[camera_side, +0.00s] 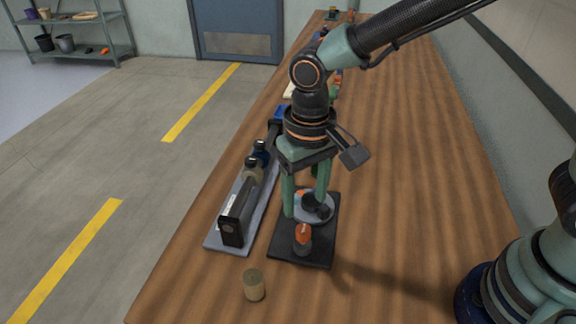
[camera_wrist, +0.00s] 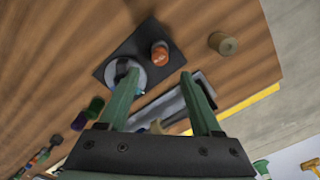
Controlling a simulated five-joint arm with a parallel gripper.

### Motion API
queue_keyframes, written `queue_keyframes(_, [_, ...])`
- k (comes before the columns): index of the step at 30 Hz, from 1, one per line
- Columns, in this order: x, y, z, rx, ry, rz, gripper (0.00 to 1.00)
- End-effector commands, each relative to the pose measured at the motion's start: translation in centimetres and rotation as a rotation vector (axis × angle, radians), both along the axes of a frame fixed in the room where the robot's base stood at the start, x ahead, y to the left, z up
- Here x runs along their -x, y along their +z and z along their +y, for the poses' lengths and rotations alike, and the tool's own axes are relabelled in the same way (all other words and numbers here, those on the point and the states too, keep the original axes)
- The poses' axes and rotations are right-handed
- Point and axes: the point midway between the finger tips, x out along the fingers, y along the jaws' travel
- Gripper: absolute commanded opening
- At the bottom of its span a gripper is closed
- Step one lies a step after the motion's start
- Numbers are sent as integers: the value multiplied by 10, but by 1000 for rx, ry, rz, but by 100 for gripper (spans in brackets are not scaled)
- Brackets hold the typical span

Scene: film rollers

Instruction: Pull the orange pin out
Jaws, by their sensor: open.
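An orange-topped piece (camera_side: 303,234) stands upright in a dark grey holder near the front of a black plate (camera_side: 288,249). In the wrist view its orange top (camera_wrist: 160,56) shows on the same plate (camera_wrist: 112,62). Behind it on the plate is a round grey disc (camera_side: 327,214) with black parts on it. A small bit of orange also shows between my fingers; I cannot tell what it belongs to. One finger hides part of the disc in the wrist view.
A tan cylinder (camera_side: 253,285) stands near the table's front edge. Left of the plate is a long grey tray (camera_side: 219,239) with a black block (camera_side: 231,231) and bottles (camera_side: 260,152). The wooden table (camera_side: 410,215) is clear to the right.

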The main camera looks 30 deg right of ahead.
Motion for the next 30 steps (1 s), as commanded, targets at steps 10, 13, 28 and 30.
queue_keyframes(10, [0, 40, 0, -1, 0, -1, 66])
queue_keyframes(13, [0, 42, 0, 0, 0, 0, 66])
queue_keyframes(28, [-9, 67, -44, -43, -10, -78, 66])
queue_keyframes(30, [-10, 78, -68, -60, -12, -126, 66])
